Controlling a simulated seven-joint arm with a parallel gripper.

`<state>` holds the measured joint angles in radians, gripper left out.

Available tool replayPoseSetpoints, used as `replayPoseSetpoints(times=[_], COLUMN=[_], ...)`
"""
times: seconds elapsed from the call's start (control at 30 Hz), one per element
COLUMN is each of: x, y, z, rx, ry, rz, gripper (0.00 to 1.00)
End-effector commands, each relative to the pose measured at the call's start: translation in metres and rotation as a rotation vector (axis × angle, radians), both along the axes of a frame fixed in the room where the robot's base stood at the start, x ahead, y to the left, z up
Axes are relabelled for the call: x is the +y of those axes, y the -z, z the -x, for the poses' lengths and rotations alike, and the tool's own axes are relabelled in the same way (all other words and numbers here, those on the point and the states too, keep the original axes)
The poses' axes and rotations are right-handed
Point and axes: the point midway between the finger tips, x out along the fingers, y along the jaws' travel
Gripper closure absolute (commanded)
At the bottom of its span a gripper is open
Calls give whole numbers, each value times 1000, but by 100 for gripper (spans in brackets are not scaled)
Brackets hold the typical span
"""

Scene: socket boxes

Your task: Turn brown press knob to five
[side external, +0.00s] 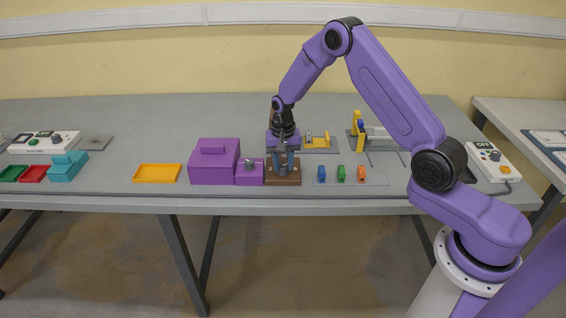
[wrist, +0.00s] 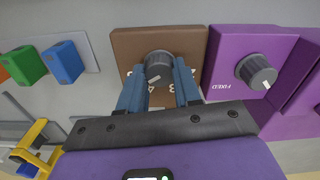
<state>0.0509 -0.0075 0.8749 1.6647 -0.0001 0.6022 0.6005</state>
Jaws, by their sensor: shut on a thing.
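The brown press (side external: 284,177) is a small brown box near the table's front edge. Its grey knob (wrist: 158,66) shows in the wrist view, with a white pointer line and partly hidden white numbers around it. My gripper (side external: 285,168) reaches down over the brown box. In the wrist view its two blue-grey fingers (wrist: 160,76) stand on either side of the knob and are shut on it. Which number the pointer marks cannot be told.
A purple box with a grey knob (wrist: 257,72) stands right beside the brown box, next to a larger purple box (side external: 213,163). Blue, green and orange blocks (side external: 341,173) stand on the other side. A yellow tray (side external: 157,174) lies farther left. A yellow fixture (side external: 318,141) stands behind.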

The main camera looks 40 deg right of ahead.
Motion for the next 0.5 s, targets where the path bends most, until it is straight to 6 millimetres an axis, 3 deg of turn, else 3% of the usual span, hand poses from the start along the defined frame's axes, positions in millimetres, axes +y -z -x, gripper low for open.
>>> replayPoseSetpoints(times=[0.5], x=[0], y=[-1], z=[0], rx=[0], ry=[156], rz=[0], gripper=[98])
